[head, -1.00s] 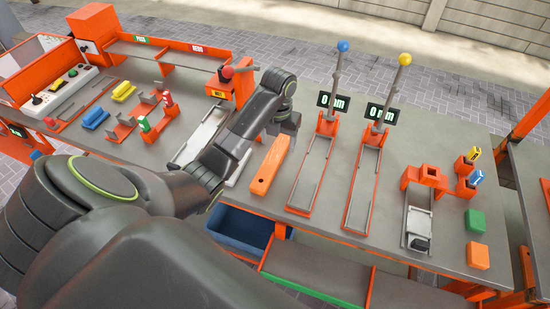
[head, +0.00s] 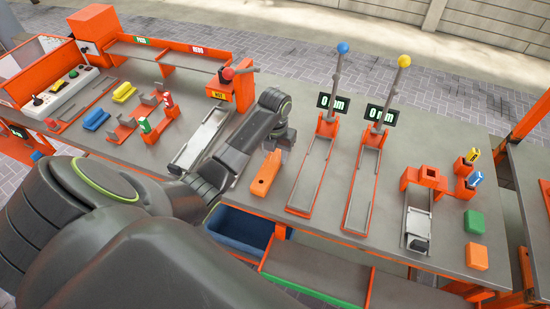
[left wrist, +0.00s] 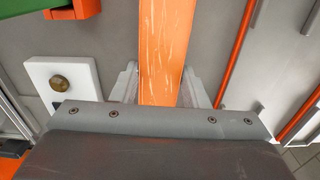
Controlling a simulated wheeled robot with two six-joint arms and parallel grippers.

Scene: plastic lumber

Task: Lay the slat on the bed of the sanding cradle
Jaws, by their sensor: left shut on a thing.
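The slat is an orange bar (head: 264,178) right of the tray in the head view, with a dark hole near its near end. My left gripper (head: 283,140) is at its far end and covers part of it. In the left wrist view the scratched orange slat (left wrist: 166,50) runs between the fingers of my left gripper (left wrist: 160,88), which is shut on it. I cannot tell its exact height above the bench. Which fixture is the sanding cradle is not clear; an orange fixture with upright holders (head: 126,131) stands at left. My right gripper is not in view.
Two orange-framed gauges with "0 mm" displays (head: 331,101) and tall levers stand just right of the slat. A pale tray (head: 199,142) by a "HOT" post (head: 241,91) lies left. A blue bin (head: 238,228) sits below the bench edge. Green and orange blocks (head: 475,222) lie at right.

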